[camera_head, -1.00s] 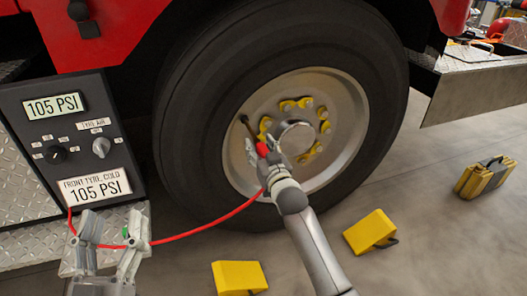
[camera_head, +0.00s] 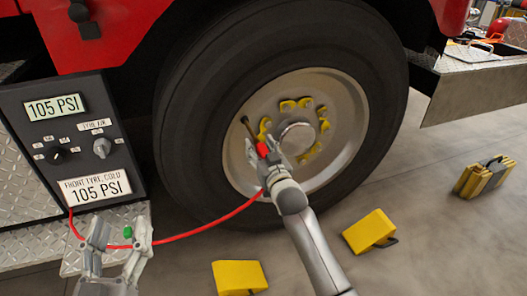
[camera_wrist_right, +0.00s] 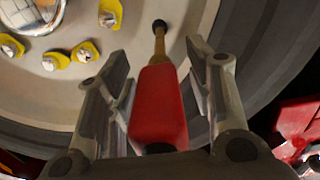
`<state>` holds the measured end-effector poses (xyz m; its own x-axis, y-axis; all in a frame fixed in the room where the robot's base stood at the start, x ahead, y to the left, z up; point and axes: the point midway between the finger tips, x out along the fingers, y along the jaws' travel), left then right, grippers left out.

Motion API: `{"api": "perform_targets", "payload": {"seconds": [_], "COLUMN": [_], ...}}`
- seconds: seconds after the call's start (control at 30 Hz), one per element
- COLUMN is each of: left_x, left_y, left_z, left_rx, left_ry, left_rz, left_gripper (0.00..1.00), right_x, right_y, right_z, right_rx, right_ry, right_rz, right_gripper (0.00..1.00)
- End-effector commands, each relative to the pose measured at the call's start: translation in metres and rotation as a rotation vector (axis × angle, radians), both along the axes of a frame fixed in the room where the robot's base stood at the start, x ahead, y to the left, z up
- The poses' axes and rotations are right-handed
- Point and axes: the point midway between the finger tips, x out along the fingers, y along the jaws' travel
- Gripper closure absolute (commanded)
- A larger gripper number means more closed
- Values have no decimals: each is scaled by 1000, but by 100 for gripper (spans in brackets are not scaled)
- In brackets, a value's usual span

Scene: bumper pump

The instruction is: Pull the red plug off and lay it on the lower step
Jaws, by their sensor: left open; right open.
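The red plug (camera_head: 262,150) sits at the end of the brass valve stem (camera_wrist_right: 159,42) at the wheel; the red hose (camera_head: 205,232) runs to the wheel side and passes behind my right arm. My right gripper (camera_head: 262,158) is open around the plug. In the right wrist view the red plug (camera_wrist_right: 159,108) lies between the two spread fingers, with visible gaps on both sides. My left gripper (camera_head: 120,232) is open above the diamond-plate lower step (camera_head: 35,240) at lower left. A small green piece (camera_head: 127,232) shows between its fingers; whether it rests on the step is unclear.
A panel (camera_head: 70,135) with two 105 PSI readings and knobs stands at left. Yellow wheel chocks (camera_head: 370,231) and (camera_head: 238,277) lie on the floor. A yellow-black case (camera_head: 485,177) stands at right. The big tyre (camera_head: 185,120) surrounds the hub.

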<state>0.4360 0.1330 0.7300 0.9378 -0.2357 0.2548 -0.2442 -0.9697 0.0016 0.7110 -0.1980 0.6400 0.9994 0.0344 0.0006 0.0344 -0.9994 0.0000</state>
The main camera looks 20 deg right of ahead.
Motion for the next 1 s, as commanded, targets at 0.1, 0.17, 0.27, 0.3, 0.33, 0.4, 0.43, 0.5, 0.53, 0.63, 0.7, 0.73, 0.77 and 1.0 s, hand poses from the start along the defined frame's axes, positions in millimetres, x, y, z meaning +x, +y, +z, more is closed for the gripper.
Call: {"api": "perform_targets", "payload": {"seconds": [0.1,0.17,0.27,0.3,0.33,0.4,0.43,0.5,0.53,0.63,0.7,0.73,0.77,1.0], "left_x": [1,1,1,1,1,1,1,1,1,1,2,1,2,2], "left_y": [0,0,0,0,0,0,0,0,0,0,0,0,0,0], "left_z": [-2,-4,-4,-4,-4,-4,-4,-4,-4,-3,-3,-3,-3,-2], "left_rx": [5,7,8,8,8,8,8,7,7,7,7,7,7,6], "left_ry": [15,23,27,27,26,26,26,25,25,23,22,22,21,20], "left_rz": [0,0,0,0,0,0,0,0,0,0,0,0,0,-1], "left_gripper": [42,42,42,42,42,42,42,42,42,42,42,42,42,42], "right_x": [0,0,0,0,0,0,0,0,0,0,0,0,0,0], "right_y": [0,0,0,0,0,0,0,0,0,0,0,0,0,0], "right_z": [0,0,0,0,0,0,0,0,0,0,0,0,0,1], "right_rx": [0,0,0,0,0,0,0,0,0,0,0,0,0,0], "right_ry": [1,1,1,1,1,1,1,1,1,1,1,1,1,-2], "right_rz": [0,0,0,0,0,0,0,0,0,0,0,0,0,0], "right_gripper": [52,52,52,52,52,52,52,54,58,71,80,84,88,100]}}
